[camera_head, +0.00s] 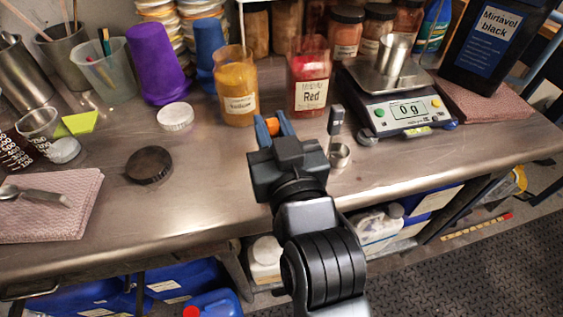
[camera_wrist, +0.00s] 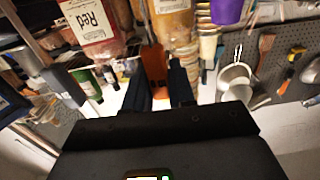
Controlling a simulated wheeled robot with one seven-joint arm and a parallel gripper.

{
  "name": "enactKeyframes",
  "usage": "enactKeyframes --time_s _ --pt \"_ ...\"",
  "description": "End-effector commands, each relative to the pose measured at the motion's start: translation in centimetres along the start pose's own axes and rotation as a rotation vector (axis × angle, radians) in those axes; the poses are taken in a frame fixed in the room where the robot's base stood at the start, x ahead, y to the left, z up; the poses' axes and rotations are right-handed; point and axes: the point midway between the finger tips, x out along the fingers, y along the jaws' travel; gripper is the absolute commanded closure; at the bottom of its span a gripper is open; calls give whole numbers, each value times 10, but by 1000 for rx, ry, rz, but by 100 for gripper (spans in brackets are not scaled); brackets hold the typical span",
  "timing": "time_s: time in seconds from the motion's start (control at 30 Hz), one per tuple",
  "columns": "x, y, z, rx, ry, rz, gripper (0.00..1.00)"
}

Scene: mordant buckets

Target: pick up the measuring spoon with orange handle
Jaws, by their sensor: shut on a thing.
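My gripper (camera_head: 274,132) is over the steel bench, in front of the yellow and red jars. It is shut on the orange handle (camera_head: 272,125) of the measuring spoon, and only a short orange piece shows between the fingertips. In the wrist view the orange handle (camera_wrist: 154,62) stands between the two dark fingers of my gripper (camera_wrist: 161,88). The spoon's metal bowl is hidden, and I cannot tell whether the spoon touches the bench.
A yellow jar (camera_head: 236,85) and a red jar (camera_head: 310,80) stand close behind my gripper. A scale (camera_head: 400,100) reading 0 g with a metal cup is at right. A black lid (camera_head: 149,164) and a white lid (camera_head: 175,116) lie left. The front middle bench is clear.

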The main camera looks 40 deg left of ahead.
Motion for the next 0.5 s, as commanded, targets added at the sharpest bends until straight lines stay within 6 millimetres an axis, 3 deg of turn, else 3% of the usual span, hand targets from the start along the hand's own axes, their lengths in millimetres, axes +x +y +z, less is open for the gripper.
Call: enactKeyframes --time_s 0.33,0.5 --pt "0 0 -6 0 1 0 100" --pt "0 1 -27 -1 5 2 100"
